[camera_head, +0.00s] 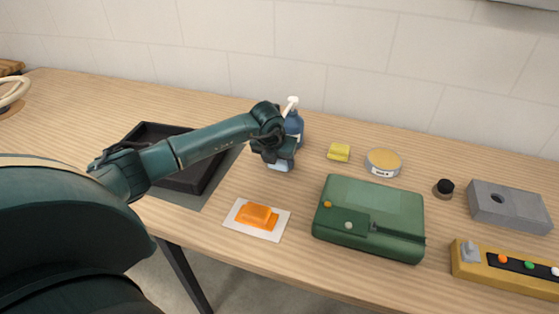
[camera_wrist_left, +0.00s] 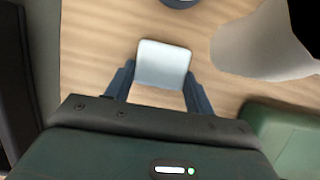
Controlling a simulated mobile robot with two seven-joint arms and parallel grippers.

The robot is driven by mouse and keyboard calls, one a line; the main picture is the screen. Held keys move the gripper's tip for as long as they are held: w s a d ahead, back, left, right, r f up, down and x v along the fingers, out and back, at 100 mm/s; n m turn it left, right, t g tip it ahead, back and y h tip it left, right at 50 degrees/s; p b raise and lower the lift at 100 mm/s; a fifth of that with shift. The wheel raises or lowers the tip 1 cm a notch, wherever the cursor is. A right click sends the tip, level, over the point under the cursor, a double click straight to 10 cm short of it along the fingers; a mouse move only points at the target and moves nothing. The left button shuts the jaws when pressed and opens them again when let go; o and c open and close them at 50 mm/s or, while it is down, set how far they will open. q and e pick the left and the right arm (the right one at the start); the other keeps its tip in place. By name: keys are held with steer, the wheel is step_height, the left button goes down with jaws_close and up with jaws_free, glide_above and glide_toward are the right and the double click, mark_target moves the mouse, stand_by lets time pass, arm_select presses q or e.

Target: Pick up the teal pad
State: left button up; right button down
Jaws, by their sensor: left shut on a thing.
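The teal pad is a small, pale blue-grey rounded square. In the left wrist view the pad (camera_wrist_left: 163,64) sits between the two dark fingers of my left gripper (camera_wrist_left: 158,88), which is shut on it. In the head view the pad (camera_head: 279,166) shows as a light blue piece just below my left gripper (camera_head: 277,158), which hides part of it. I cannot tell whether the pad touches the table or is slightly above it. My right gripper is in neither view.
A blue spray bottle (camera_head: 293,125) stands close behind the left gripper. A black tray (camera_head: 187,182) lies left, an orange item (camera_head: 257,215) on a white card in front, a green case (camera_head: 370,217) right. A yellow sponge (camera_head: 339,152) and round tin (camera_head: 383,162) stand further right.

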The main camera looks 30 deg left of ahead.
mark_target(253, 206)
arm_select(q)
steer(key=shift+r, duration=0.1)
steer(key=shift+r, duration=0.45)
step_height(253, 206, up, 2)
steer(key=shift+w+r+b, duration=0.1)
steer(key=shift+r+b, duration=0.05)
steer(key=shift+b, duration=0.35)
steer(key=s+d+b, duration=0.1)
steer(key=s, duration=0.4)
steer(key=s+d+b, duration=0.1)
steer(key=s, duration=0.5)
steer(key=s+d+b, duration=0.1)
steer(key=s+d, duration=0.1)
steer(key=s, duration=0.3)
steer(key=shift+s+b, duration=0.25)
steer(key=shift+b, duration=0.1)
steer(key=shift+s+d, duration=0.1)
steer(key=shift+s, duration=0.5)
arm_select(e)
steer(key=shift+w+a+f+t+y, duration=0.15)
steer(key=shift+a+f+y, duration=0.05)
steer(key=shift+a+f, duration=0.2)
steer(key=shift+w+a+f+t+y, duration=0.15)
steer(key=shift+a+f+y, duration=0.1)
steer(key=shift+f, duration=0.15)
arm_select(q)
steer(key=o, duration=0.4)
steer(key=c, duration=0.3)
